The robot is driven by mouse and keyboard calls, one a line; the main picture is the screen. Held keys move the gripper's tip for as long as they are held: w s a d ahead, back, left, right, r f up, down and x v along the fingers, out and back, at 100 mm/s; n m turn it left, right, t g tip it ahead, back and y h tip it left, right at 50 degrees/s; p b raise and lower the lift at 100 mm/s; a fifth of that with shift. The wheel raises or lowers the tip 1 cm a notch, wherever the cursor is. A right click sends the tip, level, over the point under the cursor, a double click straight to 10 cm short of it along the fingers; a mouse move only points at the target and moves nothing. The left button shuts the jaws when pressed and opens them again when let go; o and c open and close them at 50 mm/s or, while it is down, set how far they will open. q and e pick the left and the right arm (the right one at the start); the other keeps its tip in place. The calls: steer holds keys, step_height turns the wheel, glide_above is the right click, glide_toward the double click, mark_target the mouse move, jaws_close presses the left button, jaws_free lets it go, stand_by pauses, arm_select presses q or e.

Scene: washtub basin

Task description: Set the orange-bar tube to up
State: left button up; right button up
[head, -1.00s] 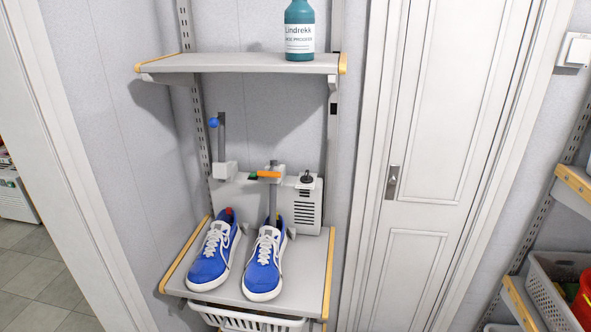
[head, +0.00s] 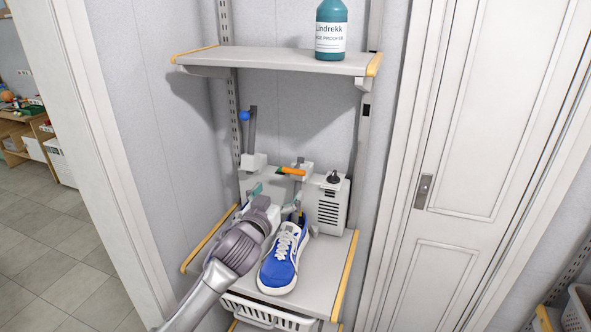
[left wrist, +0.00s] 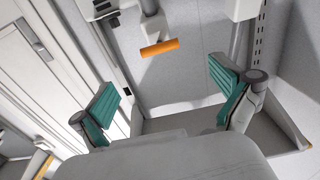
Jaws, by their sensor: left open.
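The orange-bar tube (head: 299,216) runs down into the opening of the right blue shoe (head: 280,258). Its orange bar (head: 291,171) sits at the front of the white dryer (head: 331,205) and also shows ahead in the left wrist view (left wrist: 160,47). The other tube (head: 253,130), with a blue ball (head: 244,116), stands upright on the left. My left gripper (head: 276,198) is open and empty in front of the dryer, apart from the orange bar. Its teal pads are spread wide in the left wrist view (left wrist: 165,97). My left arm hides the left shoe. My right gripper is not in view.
The dryer and shoe stand on a lower shelf (head: 333,270) with wooden edges. An upper shelf (head: 280,60) holds a teal bottle (head: 331,30) above. A white basket (head: 262,312) hangs below. A closed door (head: 450,190) is at right.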

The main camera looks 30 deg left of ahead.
mark_target(293, 173)
arm_select(q)
steer(key=p+x, duration=0.2)
steer(key=x, duration=0.9)
steer(key=shift+d, duration=0.1)
